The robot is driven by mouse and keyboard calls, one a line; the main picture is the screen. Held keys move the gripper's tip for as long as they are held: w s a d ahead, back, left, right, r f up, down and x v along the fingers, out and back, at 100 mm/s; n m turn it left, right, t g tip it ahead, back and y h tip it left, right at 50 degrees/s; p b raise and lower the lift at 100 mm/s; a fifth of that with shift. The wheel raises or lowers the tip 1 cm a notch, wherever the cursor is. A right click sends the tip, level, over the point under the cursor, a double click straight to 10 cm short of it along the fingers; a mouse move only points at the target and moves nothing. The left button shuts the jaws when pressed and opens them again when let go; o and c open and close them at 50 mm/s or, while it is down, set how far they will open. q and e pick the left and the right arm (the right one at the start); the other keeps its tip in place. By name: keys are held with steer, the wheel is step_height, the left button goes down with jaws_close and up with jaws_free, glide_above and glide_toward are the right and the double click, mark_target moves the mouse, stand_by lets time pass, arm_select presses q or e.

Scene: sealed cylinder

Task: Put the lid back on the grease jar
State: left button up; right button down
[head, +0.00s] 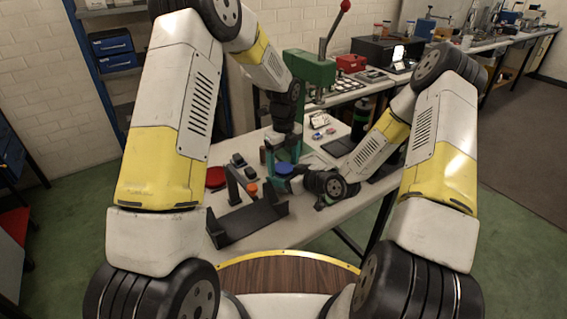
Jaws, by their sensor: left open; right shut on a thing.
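A small round thing with a blue top (284,168) stands near the middle of the workbench, in front of the green press. It looks like the grease jar, but I cannot tell whether the blue is a lid or the contents. My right gripper (297,186) comes in low from the right and is shut on this thing; its fingertips are hard to make out. My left gripper (283,148) hangs above and behind it, pointing down, open, with its fingers mostly hidden. A red disc (215,177) lies to the left; I cannot tell if it is the lid.
A black bracket-like fixture (245,217) lies at the bench's front left, with an orange cap (252,188) by it. A green press (311,70) with a red-knobbed lever stands behind. Small dark blocks (237,160) lie left. The white bench top (318,217) is clear at front right.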

arm_select(q)
steer(key=shift+r, duration=0.1)
steer(key=shift+r, duration=2.2)
